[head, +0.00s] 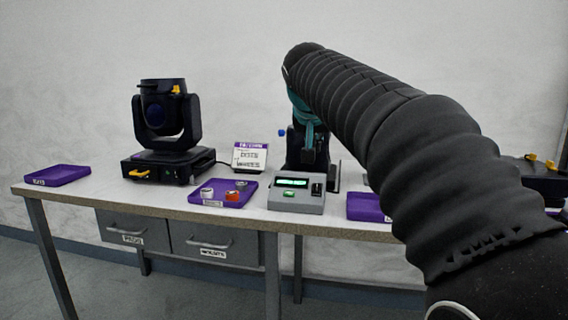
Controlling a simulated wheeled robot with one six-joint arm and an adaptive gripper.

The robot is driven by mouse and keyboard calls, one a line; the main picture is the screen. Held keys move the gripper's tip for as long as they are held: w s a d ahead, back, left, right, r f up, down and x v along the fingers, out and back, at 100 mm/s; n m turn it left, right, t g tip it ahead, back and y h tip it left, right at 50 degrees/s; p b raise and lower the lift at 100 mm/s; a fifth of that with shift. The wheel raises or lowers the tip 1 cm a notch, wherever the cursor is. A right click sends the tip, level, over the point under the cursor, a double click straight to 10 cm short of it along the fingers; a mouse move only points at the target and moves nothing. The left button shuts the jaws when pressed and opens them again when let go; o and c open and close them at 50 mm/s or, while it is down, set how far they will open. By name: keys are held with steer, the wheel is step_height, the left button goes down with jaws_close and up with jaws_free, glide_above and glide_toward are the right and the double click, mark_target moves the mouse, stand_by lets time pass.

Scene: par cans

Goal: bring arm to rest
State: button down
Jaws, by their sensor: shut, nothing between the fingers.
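My arm, in a black ribbed sleeve, reaches from the lower right up to the top middle of the head view, then bends down through a teal section.
The table (100,190) carries a moving-head light (165,125), a purple tray (57,175), a purple tray with small cans (210,203), a sign card (250,157), a grey console (297,196) and another purple tray (365,207). My arm hides much of the right side.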

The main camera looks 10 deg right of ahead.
steer(key=s+a+f+n+g+y, duration=0.1)
steer(key=s+f+n, duration=0.15)
steer(key=f, duration=0.45)
steer(key=s+f+n+g+y, duration=0.1)
steer(key=s+f+g, duration=0.1)
steer(key=s+f, duration=0.35)
steer(key=s+d+f, duration=0.1)
steer(key=s+f, duration=0.7)
steer(key=s, duration=0.4)
steer(key=s+d+f, duration=0.1)
steer(key=s+f, duration=0.7)
steer(key=s, duration=0.5)
steer(key=shift+s+d+f+m+y, duration=0.2)
steer(key=shift+m+y, duration=0.15)
steer(key=shift+y, duration=0.05)
